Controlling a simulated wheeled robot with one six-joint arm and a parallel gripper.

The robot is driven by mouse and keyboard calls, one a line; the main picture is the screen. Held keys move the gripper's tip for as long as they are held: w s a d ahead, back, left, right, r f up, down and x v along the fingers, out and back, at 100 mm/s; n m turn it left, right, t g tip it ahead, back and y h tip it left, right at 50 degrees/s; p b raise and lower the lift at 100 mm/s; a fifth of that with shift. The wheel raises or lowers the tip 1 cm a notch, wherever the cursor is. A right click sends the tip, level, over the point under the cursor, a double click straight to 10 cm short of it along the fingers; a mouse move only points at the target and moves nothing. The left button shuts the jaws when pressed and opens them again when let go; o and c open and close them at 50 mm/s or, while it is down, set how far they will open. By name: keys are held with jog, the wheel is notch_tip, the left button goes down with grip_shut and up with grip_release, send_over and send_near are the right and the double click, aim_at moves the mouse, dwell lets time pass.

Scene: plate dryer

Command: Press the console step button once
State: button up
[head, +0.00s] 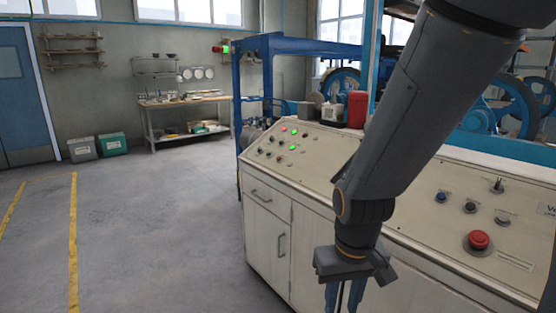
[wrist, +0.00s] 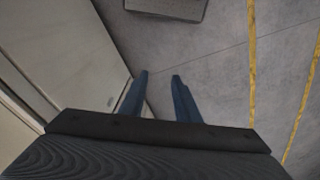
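The console (head: 300,165) is a cream cabinet with a sloped panel, running from mid-picture to the right in the head view. Its near right part carries a blue button (head: 441,197), dark round controls (head: 470,207), a toggle switch (head: 497,185) and a large red mushroom button (head: 479,240). Its far part has small controls and lit red and green lamps (head: 292,148). Labels are too small to read, so I cannot tell which is the step button. My gripper (head: 345,303) hangs downward by the console's front, below panel height. Its fingers (wrist: 159,76) are apart with nothing between them.
My forearm hides the middle of the panel. Blue machinery with wheels (head: 345,82) stands behind the console. Open floor (head: 160,220) with yellow lines lies left. A workbench (head: 185,100), bins (head: 112,145) and a blue door (head: 22,95) are along the back.

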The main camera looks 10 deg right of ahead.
grip_shut()
dwell(1.5)
